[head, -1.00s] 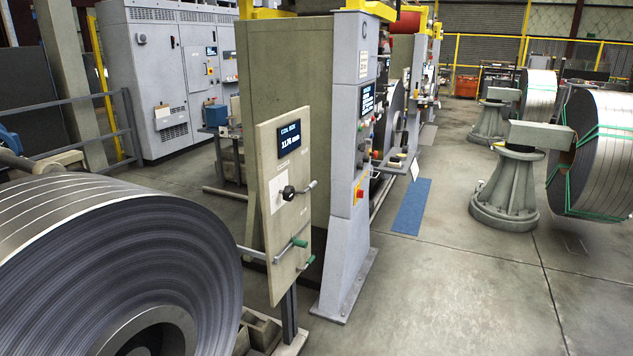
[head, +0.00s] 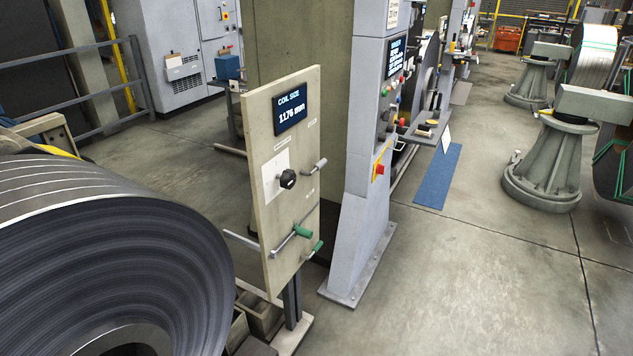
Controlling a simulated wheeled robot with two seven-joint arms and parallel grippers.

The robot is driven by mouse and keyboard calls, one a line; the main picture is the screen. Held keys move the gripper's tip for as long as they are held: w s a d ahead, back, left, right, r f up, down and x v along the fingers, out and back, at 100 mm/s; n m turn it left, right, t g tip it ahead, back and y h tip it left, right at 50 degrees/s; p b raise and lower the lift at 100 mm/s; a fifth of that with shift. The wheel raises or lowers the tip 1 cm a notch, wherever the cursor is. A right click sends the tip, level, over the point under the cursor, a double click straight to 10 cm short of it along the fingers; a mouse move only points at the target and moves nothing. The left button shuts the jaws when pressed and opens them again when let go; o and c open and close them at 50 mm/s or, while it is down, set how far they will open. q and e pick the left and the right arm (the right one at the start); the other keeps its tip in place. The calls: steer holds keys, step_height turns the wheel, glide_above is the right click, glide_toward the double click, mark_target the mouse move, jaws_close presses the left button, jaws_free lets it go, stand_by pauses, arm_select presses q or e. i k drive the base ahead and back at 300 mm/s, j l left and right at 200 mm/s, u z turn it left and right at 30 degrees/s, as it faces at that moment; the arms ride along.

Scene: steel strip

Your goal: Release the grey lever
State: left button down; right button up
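The beige control panel (head: 262,215) stands upright on a post near the middle of the head view. A grey lever (head: 316,168) sticks out at its right side, beside a black knob (head: 287,179) on a white plate. Two green-handled levers (head: 303,231) are lower on the panel. A dark display (head: 291,108) at the top reads "COIL SIZE" and "1176 mm". Neither of my grippers shows in the head view.
A large steel coil (head: 110,250) fills the lower left, close to the panel. A grey machine column (head: 365,190) with buttons stands right behind the panel. Open concrete floor (head: 460,280) lies to the right, with a blue mat (head: 437,178) and pedestals (head: 550,170).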

mark_target(322, 162)
steer(key=i+l, duration=0.25)
steer(key=i, duration=0.15)
steer(key=i+l, duration=0.25)
steer(key=i, duration=0.2)
steer(key=i+l+z, duration=0.1)
steer(key=i+l, duration=0.15)
steer(key=i, duration=0.15)
steer(key=i+l, duration=0.2)
steer(key=i, duration=0.25)
steer(key=i+l+z, duration=0.1)
steer(key=i+l, duration=0.15)
steer(key=i, duration=0.15)
